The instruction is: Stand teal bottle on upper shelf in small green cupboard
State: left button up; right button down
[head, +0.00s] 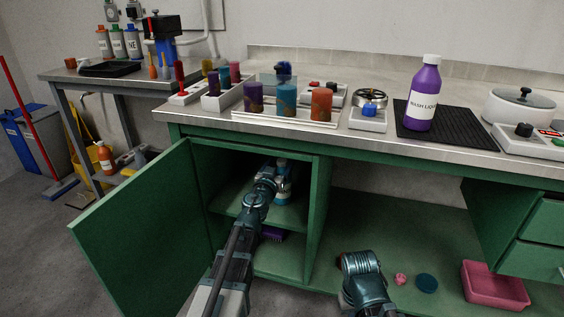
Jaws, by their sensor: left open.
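The small green cupboard (317,215) stands under the counter with its door (135,225) swung open to the left. Its upper shelf (290,217) shows inside. A bottle with a white top and teal-blue parts (284,188), apparently the teal bottle, is upright at the shelf, partly hidden by my left arm. My left gripper (277,178) reaches into the cupboard right at the bottle and is open. Whether its fingers touch the bottle is hidden. Part of my right arm shows at the bottom right of the cupboard, but its gripper does not.
A purple brush-like item (272,234) lies in the lower compartment. The cupboard's side walls and upper shelf leave little room around my left arm. A purple wash bottle (423,95) stands on the counter.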

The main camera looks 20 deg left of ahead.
pick_arm(q)
jog(key=s, duration=0.9)
jog(key=shift+s+a, duration=0.15)
jog(key=shift+s, duration=0.25)
jog(key=s+d+f+n+g+y, duration=0.1)
jog(key=s+d+f+g+y, duration=0.15)
jog(key=s+f+g, duration=0.35)
jog(key=s+d+f+n+g+y, duration=0.2)
jog(key=f+g+y, duration=0.15)
jog(key=f, duration=0.55)
jog(key=s+d+f+m+g+h, duration=0.2)
jog(key=s+d+f+m+g, duration=0.1)
jog(key=s+d, duration=0.3)
jog(key=s+d+f+m+g+h, duration=0.2)
jog(key=s+d+g, duration=0.3)
jog(key=s, duration=0.5)
jog(key=shift+d+f+m+g, duration=0.35)
jog(key=shift+d+f+m, duration=0.45)
jog(key=shift+d+f, duration=0.1)
